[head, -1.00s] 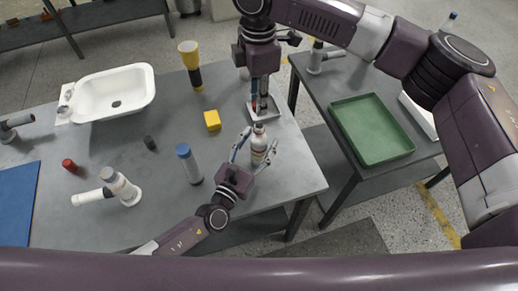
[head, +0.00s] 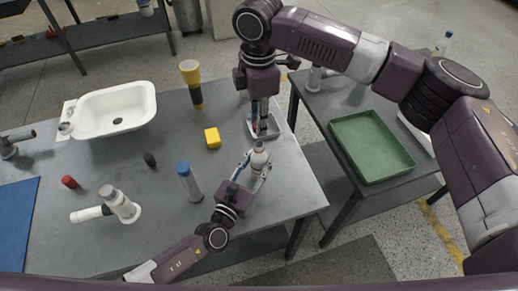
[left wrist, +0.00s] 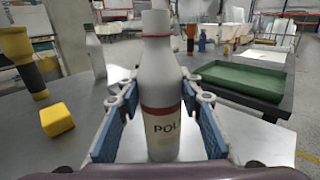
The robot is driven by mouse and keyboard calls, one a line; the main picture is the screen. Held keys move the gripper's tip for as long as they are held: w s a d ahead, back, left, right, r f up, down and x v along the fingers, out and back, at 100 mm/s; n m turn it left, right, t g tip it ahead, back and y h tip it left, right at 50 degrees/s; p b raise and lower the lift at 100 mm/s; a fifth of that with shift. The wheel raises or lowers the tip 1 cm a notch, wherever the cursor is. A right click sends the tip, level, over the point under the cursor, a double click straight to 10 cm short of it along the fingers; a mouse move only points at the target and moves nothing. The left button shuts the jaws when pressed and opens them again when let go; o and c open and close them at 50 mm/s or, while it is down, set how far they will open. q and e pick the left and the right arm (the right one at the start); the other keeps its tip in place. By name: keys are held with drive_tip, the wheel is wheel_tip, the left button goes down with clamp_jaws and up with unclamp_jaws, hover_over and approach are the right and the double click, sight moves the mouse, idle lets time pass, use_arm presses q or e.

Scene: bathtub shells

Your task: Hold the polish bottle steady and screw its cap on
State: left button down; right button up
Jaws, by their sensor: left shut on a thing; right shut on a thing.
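The polish bottle (head: 260,158) is white with red bands and stands upright near the right end of the grey table. It also shows in the left wrist view (left wrist: 158,90), with part of its label readable as "POL". My left gripper (head: 258,167) is shut on its body from the front, and its blue finger pads (left wrist: 158,125) flank the bottle. My right gripper (head: 263,128) points down just behind the bottle's top. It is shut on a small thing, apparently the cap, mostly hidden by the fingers. The bottle's white top (left wrist: 157,22) has no gripper on it.
A yellow block (head: 212,138), a blue-capped bottle (head: 189,182), a yellow-black torch (head: 191,80) and a white basin (head: 117,108) stand to the left. A green tray (head: 370,146) is on the side table.

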drive_tip(key=shift+f, duration=2.05)
drive_tip(key=shift+f, duration=0.9)
drive_tip(key=shift+f, duration=0.55)
